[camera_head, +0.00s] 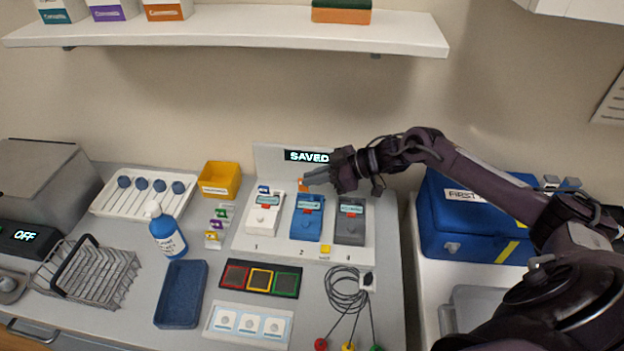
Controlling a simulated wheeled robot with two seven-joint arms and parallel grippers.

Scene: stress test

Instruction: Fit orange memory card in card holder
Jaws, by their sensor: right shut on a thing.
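My right gripper (307,179) reaches in from the right and is shut on the small orange memory card (302,187). The card is just above the back end of the blue device (307,222), the middle of three on a white stand. I cannot tell whether the card still touches that device. A small rack with green, purple and yellow cards, which looks like the card holder (215,236), stands to the left of the stand. My left gripper is not in view.
The white stand (340,255) also bears a white device (264,215) and a grey device (349,222); its display (306,156) reads "SAVED". A blue bottle (166,232) and a yellow bin (220,180) stand near the rack. Cables (346,290) lie in front. A shelf (240,28) hangs above.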

